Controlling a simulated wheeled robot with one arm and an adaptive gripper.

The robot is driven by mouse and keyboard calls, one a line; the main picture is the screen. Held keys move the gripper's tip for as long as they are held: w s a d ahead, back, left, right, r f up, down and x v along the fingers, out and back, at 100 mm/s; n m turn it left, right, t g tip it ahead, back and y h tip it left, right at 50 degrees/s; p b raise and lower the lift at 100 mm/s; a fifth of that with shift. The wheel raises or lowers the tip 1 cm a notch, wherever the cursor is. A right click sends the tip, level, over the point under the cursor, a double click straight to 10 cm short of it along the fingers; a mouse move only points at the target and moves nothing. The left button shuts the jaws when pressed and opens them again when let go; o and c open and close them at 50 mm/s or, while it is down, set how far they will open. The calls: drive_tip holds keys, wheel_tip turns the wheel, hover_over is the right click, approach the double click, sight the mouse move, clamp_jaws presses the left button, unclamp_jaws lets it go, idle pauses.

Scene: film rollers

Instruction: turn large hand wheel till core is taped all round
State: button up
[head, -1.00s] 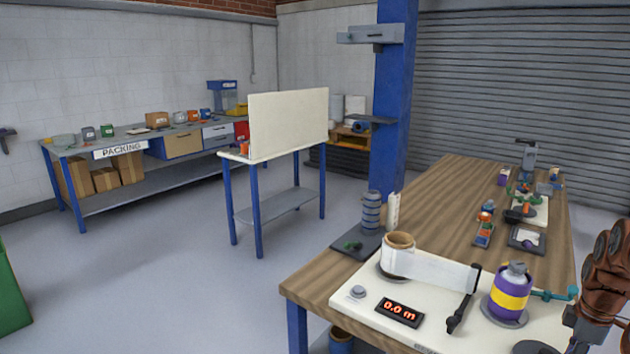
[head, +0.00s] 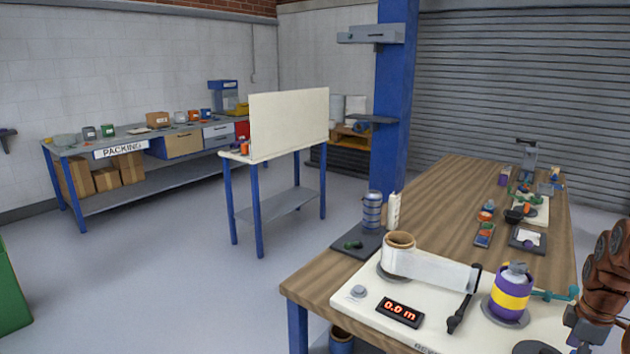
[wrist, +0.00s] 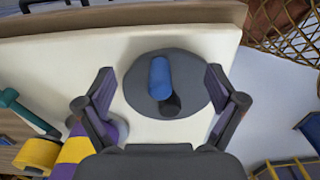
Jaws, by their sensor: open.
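In the wrist view, a large dark grey disc-shaped hand wheel (wrist: 190,93) lies on the cream board and carries an upright blue handle (wrist: 159,78). My gripper (wrist: 160,76) is open, its two fingers on either side of the handle with clear gaps. In the head view my gripper (head: 585,333) is at the lower right edge, partly cut off. A brown core (head: 398,241) wrapped in whitish film stands on the board, and the film band (head: 440,271) runs right to a black arm. A purple roll with a yellow band (head: 511,293) stands on a grey disc.
A red display (head: 400,312) reads 0.0 m, beside a grey knob (head: 358,291). A black lever (head: 463,310) and a teal rod (head: 555,295) flank the purple roll. Small parts crowd the far end of the wooden bench (head: 430,205).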

idle(0.4)
drive_tip(key=shift+r+p, duration=1.35)
drive_tip(key=shift+r, duration=2.15)
